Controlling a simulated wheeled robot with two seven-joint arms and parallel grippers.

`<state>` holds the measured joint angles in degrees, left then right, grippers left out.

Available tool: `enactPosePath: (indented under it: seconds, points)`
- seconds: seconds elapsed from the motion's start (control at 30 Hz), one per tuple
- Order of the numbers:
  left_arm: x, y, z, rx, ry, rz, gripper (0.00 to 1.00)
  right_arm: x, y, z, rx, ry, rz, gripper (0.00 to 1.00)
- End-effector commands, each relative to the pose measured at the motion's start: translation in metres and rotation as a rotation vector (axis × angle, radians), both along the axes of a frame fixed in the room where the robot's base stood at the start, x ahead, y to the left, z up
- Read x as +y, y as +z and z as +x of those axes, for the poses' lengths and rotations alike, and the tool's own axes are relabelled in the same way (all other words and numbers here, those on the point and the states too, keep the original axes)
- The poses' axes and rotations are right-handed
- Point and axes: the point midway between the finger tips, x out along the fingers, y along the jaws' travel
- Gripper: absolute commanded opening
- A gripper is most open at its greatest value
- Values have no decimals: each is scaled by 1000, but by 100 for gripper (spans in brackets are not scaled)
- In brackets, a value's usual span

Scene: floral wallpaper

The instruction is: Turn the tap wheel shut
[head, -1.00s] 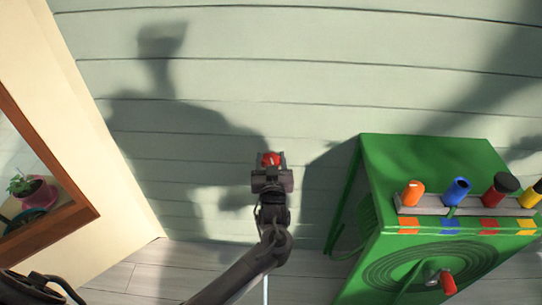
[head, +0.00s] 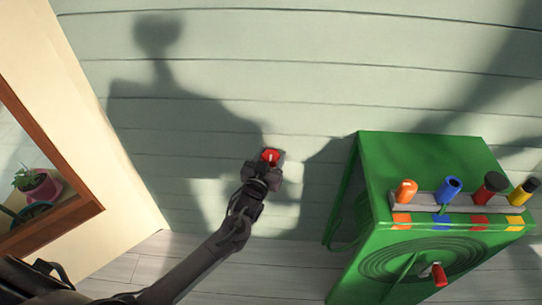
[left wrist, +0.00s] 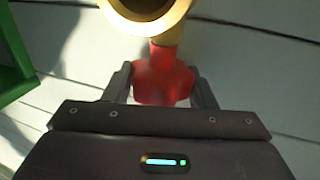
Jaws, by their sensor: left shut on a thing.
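The red tap wheel (head: 271,156) is in front of the pale green plank wall in the head view. It also shows in the left wrist view (left wrist: 164,82), red and lobed, with a brass-coloured round tap part (left wrist: 150,12) beyond it. My left gripper (head: 268,167) is shut on the wheel, with one finger on each side of it. In the head view the gripper hides the lower part of the wheel and most of the tap. My right gripper is not in view.
A green cabinet (head: 420,160) stands to the right, with a rack (head: 462,207) of coloured-handled things on it and a red-handled crank (head: 439,275) on its front. At the left is a wood-framed opening (head: 70,215) with a potted plant (head: 40,185). The wall between is clear.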

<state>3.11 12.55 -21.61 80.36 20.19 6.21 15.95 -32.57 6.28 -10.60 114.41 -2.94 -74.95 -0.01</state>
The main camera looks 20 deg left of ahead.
Motion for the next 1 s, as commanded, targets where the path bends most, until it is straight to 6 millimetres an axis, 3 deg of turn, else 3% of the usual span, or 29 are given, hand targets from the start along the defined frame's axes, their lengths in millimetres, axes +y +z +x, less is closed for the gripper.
enactPosePath:
  seconds: [0.13,0.17,0.3,0.67,1.0]
  points:
    - [0,0,0,0,-1,0,29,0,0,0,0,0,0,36]
    - [0,0,0,0,-1,0,54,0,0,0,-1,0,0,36]
    - [0,0,0,0,0,0,72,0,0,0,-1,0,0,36]
    - [0,0,-6,1,1,0,73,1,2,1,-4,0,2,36]
    - [0,0,-61,3,0,0,73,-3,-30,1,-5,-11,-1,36]
